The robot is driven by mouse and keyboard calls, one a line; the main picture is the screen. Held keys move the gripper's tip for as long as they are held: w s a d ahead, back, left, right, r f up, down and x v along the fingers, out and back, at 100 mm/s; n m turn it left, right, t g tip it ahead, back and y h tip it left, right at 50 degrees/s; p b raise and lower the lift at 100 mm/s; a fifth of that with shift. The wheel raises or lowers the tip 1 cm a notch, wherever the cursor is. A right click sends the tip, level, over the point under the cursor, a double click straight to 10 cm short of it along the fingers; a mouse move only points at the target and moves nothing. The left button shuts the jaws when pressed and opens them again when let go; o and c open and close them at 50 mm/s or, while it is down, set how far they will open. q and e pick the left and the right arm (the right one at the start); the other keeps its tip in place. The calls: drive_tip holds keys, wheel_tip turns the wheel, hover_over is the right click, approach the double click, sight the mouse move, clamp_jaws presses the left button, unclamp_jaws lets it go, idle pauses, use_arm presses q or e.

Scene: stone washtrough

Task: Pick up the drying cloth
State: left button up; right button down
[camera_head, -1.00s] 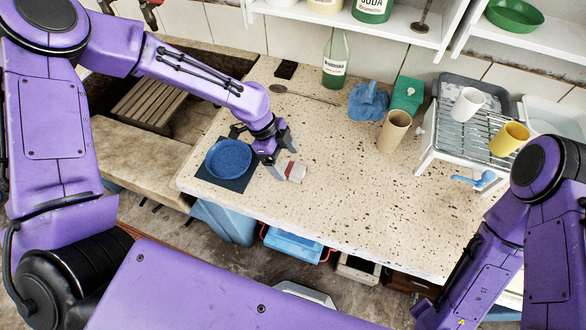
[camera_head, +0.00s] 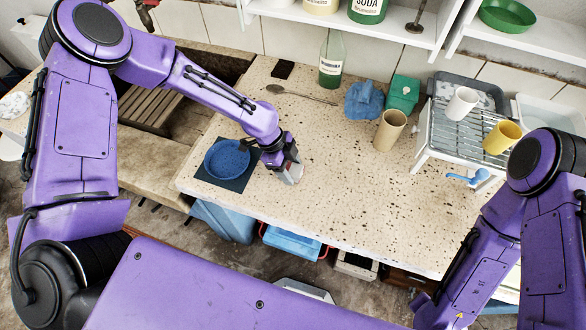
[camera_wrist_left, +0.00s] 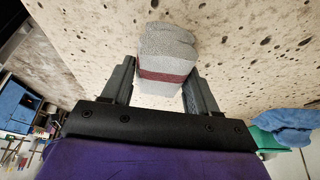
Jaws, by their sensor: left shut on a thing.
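The folded drying cloth (camera_head: 292,176), pale grey with a dark red band, stands on the speckled stone counter to the right of the blue plate. In the left wrist view the cloth (camera_wrist_left: 166,58) sits between the two fingers. My left gripper (camera_head: 287,172) is shut on it, and it also shows in the left wrist view (camera_wrist_left: 160,88). Whether the cloth touches the counter I cannot tell for sure. My right arm is at the right of the head view; its gripper does not show.
A blue plate (camera_head: 227,159) lies on a dark mat (camera_head: 240,184) just left of my left gripper. Farther back are a green bottle (camera_head: 331,62), a blue cloth (camera_head: 366,100), a cardboard tube (camera_head: 389,131) and a dish rack (camera_head: 421,150). The counter's middle is clear.

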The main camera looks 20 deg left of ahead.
use_arm(q)
drive_tip(key=shift+r+b, duration=0.35)
drive_tip(key=shift+r, duration=0.15)
drive_tip(key=shift+w+r+b, duration=0.1)
drive_tip(key=shift+r+b, duration=0.35)
drive_tip(key=shift+r, duration=0.25)
drive_tip(key=s+a+r, duration=0.9)
drive_tip(key=a+r, duration=0.1)
drive_tip(key=shift+s+r, duration=0.3)
drive_tip(key=shift+s, duration=0.1)
drive_tip(key=shift+a+b, duration=0.1)
drive_tip(key=shift+b, duration=0.2)
